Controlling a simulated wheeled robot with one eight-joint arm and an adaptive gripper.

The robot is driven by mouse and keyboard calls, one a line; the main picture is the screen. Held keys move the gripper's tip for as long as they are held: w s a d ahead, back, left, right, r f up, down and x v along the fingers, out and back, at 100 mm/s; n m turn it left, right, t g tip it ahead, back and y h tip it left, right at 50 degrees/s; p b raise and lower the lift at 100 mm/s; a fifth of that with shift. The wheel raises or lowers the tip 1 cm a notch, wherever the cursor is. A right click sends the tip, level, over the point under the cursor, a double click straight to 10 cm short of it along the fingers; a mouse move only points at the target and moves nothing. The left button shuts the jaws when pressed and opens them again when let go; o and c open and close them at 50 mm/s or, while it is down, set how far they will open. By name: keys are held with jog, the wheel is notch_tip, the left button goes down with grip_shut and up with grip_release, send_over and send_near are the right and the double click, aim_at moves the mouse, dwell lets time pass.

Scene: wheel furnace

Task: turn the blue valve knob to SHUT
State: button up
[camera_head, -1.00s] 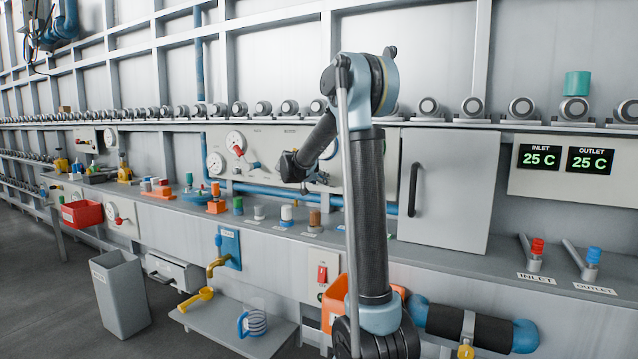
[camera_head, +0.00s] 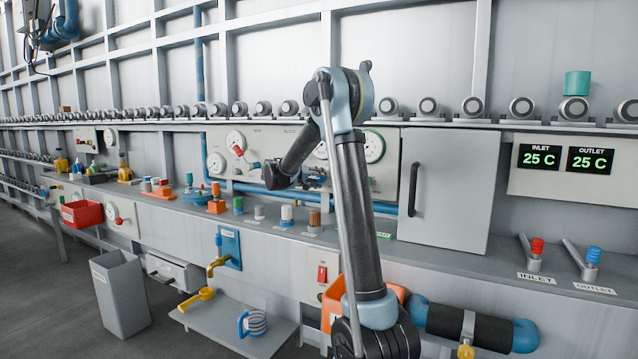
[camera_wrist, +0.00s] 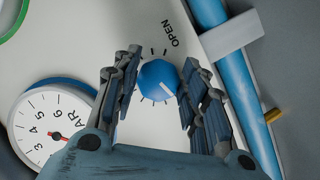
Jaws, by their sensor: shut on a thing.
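The blue valve knob (camera_wrist: 158,78) is on a pale panel in the wrist view. Its white pointer line aims toward the lower right of that picture, away from the word OPEN (camera_wrist: 173,32) printed at its upper right. No SHUT label can be read. My gripper (camera_wrist: 161,66) has its dark fingers on both sides of the knob and is shut on it. In the head view, my gripper (camera_head: 314,180) is at the back panel, and the knob cannot be made out there.
A white pressure gauge (camera_wrist: 45,125) is left of the knob, and a blue pipe (camera_wrist: 235,85) runs along the right in the wrist view. A grey cabinet (camera_head: 465,185) stands right of my arm. A shelf with several coloured parts lies below the panel.

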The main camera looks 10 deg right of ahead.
jog(key=n+h, duration=0.2)
jog(key=n, duration=0.2)
jog(key=shift+a+n, duration=0.15)
jog(key=shift+n, duration=0.15)
dwell(0.5)
jog(key=o, duration=1)
jog(key=shift+f, duration=0.1)
jog(key=shift+o, duration=0.2)
jog(key=f+v, duration=0.1)
jog(key=v, duration=1.1)
jog(key=shift+r, duration=0.3)
